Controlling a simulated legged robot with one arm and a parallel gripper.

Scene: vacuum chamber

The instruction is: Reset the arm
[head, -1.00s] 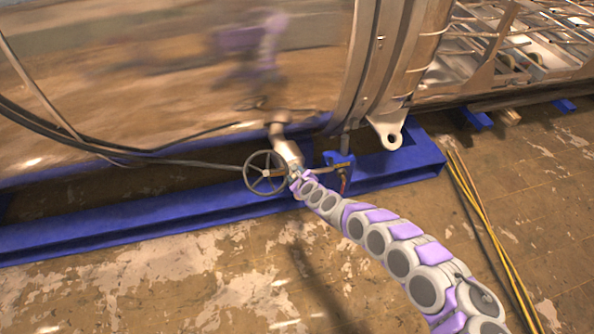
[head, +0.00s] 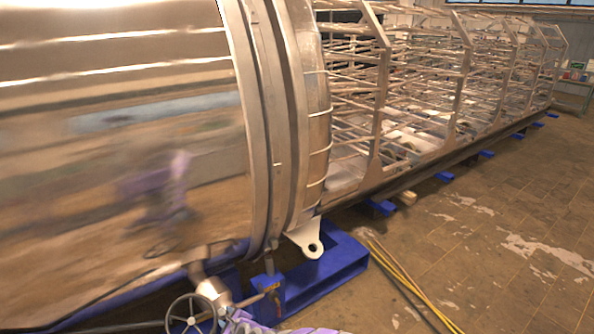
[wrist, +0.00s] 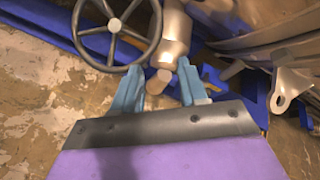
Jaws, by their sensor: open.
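My gripper (wrist: 160,70) shows in the wrist view with its two light blue fingers apart. The rounded end of a metal valve fitting (wrist: 159,82) appears between the fingers, and I cannot tell whether they touch it. A spoked handwheel (wrist: 114,27) is just up and left of the fingers. In the head view my purple arm (head: 270,329) shows only as a strip at the bottom edge, beside the handwheel (head: 191,318) and the valve pipe (head: 215,290). The gripper itself is hard to make out there.
The large shiny chamber (head: 130,120) fills the left, above a blue support frame (head: 330,275). A metal lug (head: 307,240) juts out near the arm. A long rack (head: 420,100) runs back right. Yellow poles (head: 405,280) lie on the floor, which is open at right.

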